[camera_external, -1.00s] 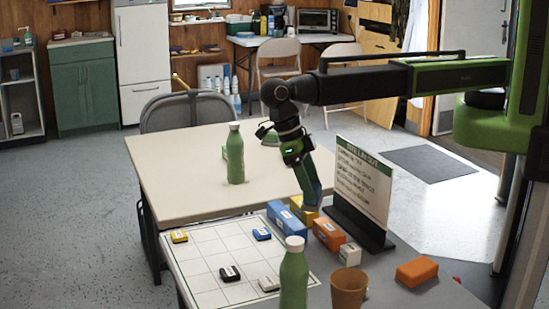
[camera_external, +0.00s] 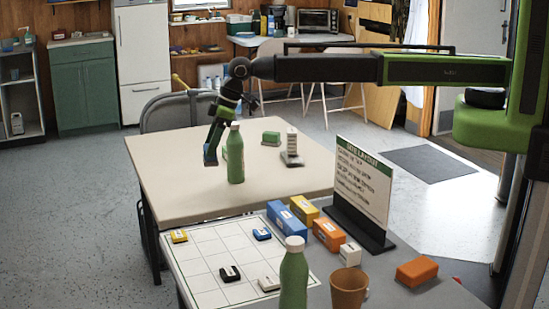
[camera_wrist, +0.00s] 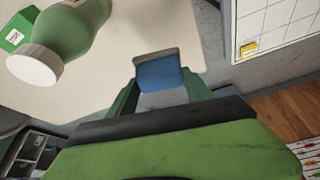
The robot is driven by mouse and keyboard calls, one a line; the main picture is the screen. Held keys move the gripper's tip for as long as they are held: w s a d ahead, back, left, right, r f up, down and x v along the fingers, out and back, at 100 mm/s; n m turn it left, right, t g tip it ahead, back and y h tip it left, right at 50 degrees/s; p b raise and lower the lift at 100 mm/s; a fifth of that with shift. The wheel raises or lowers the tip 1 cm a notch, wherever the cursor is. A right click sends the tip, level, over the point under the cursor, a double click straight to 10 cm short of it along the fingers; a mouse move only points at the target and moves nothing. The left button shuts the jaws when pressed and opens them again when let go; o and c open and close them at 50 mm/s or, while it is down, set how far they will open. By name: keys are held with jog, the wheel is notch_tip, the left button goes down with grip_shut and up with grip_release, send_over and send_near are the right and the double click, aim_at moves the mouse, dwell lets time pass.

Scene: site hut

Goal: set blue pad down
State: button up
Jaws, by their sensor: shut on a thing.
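The blue pad (camera_wrist: 158,73) is held between the fingers of my gripper (camera_wrist: 155,95) in the wrist view. In the external view the blue pad (camera_external: 210,156) hangs at the lower end of my gripper (camera_external: 213,146), above the left part of the beige table (camera_external: 180,190). A green bottle (camera_external: 235,155) stands on that table just right of the pad. The gap between pad and tabletop is hard to judge. The wrist view also shows the green bottle (camera_wrist: 75,40) at upper left.
A green block (camera_external: 271,138) and a grey-white device (camera_external: 291,150) stand on the beige table. The nearer table has a white grid sheet (camera_external: 205,265) with several small blocks, boxes, a sign (camera_external: 362,185), another green bottle (camera_external: 293,280) and a brown cup (camera_external: 348,290). The beige table's front left is clear.

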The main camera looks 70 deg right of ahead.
jog(key=w+d+m, duration=0.1)
jog(key=w+d, duration=0.2)
jog(key=d, duration=0.4)
jog(key=w+d+m, duration=0.1)
jog(key=w+d, duration=0.2)
jog(key=d, duration=0.4)
jog(key=shift+h, duration=0.3)
jog(key=a+f+b, duration=0.3)
jog(key=w+a+f+b, duration=0.1)
jog(key=a+f+b, duration=0.7)
jog(key=shift+w+a+f, duration=0.2)
jog(key=shift+a, duration=0.05)
jog(key=shift+r, duration=0.25)
jog(key=shift+f, duration=0.2)
jog(key=o, duration=1.5)
jog(key=shift+r, duration=0.1)
